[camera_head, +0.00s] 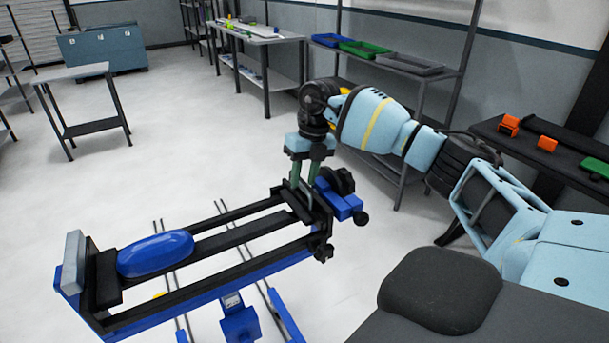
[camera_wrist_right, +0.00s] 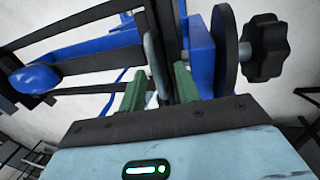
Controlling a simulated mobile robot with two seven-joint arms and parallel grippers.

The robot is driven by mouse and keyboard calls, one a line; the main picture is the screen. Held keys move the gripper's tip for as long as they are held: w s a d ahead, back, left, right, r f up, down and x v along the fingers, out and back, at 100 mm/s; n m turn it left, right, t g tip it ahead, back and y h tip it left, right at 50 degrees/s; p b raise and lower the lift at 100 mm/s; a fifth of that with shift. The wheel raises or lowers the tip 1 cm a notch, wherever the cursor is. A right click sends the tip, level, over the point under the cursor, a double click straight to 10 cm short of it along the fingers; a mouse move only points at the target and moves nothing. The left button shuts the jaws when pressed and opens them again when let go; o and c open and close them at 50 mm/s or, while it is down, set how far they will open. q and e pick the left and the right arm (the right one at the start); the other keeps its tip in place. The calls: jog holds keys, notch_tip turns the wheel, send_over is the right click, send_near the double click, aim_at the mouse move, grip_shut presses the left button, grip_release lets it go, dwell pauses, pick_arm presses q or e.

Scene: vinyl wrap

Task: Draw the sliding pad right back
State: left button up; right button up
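A long frame with black rails (camera_head: 240,237) stands on a blue beam. An oblong blue pad (camera_head: 155,253) lies at its left end, beside a grey-faced end plate (camera_head: 73,262); the blue pad also shows in the wrist view (camera_wrist_right: 38,78). A black crosspiece (camera_head: 314,212), which may be the sliding pad, sits across the right end of the rails. My right gripper (camera_head: 303,190) points down at this crosspiece. In the wrist view its green fingers (camera_wrist_right: 158,90) stand apart, with a grey bar (camera_wrist_right: 152,62) and dark plate between or just beyond them; contact is unclear. My left gripper is out of view.
A black knob (camera_wrist_right: 265,48) and blue block (camera_head: 338,199) sit close beside the right gripper. Shelving with coloured trays (camera_head: 364,48) stands behind my right arm. A dark bench with orange parts (camera_head: 546,144) is at right. Open floor lies left of the frame.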

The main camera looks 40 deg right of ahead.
notch_tip(320, 180, up, 8)
jog(key=d, duration=0.1)
jog(key=shift+s+d+f, duration=0.2)
jog(key=shift+d, duration=0.1)
dwell(0.6)
